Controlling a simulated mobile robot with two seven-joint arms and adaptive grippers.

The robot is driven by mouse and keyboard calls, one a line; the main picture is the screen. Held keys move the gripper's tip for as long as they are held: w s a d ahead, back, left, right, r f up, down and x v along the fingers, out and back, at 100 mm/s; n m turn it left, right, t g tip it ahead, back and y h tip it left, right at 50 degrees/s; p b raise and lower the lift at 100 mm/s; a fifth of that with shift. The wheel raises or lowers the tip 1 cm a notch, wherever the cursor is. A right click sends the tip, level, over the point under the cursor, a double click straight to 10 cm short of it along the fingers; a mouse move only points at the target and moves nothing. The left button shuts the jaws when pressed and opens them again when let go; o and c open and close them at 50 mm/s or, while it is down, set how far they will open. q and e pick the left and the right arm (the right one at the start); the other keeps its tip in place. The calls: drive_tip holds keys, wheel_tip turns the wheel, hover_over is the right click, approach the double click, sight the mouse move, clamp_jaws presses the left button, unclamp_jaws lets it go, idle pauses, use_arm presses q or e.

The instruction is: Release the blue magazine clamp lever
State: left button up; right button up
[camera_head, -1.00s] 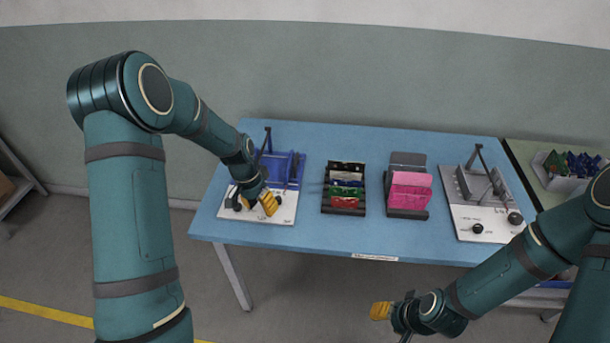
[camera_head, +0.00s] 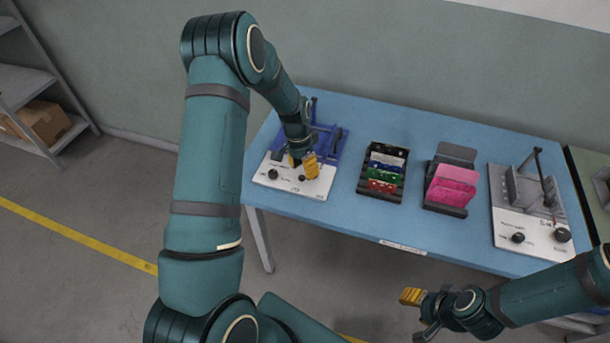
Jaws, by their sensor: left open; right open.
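The blue magazine fixture (camera_head: 330,143) stands at the left end of the blue table, with a white front panel (camera_head: 290,182) carrying dark knobs. A dark upright lever (camera_head: 314,108) rises at its back, partly hidden by my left arm. My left gripper (camera_head: 303,165) is open, with yellow fingertips just above or at the white panel; I cannot tell whether it touches anything. My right gripper (camera_head: 415,312) is open and empty in front of the table, below its front edge and away from the fixture.
A black rack (camera_head: 382,172) with coloured cards stands mid-table. A holder with pink pieces (camera_head: 451,184) is right of it. A grey fixture (camera_head: 532,210) with a raised lever stands at the right end. The table front (camera_head: 340,208) is clear.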

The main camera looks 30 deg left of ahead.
use_arm(q)
drive_tip(key=shift+s+d+f, duration=0.1)
drive_tip(key=shift+d+f, duration=0.05)
drive_tip(key=shift+f, duration=0.55)
drive_tip(key=shift+d+f, duration=0.1)
drive_tip(key=shift+f, duration=0.6)
clamp_jaws()
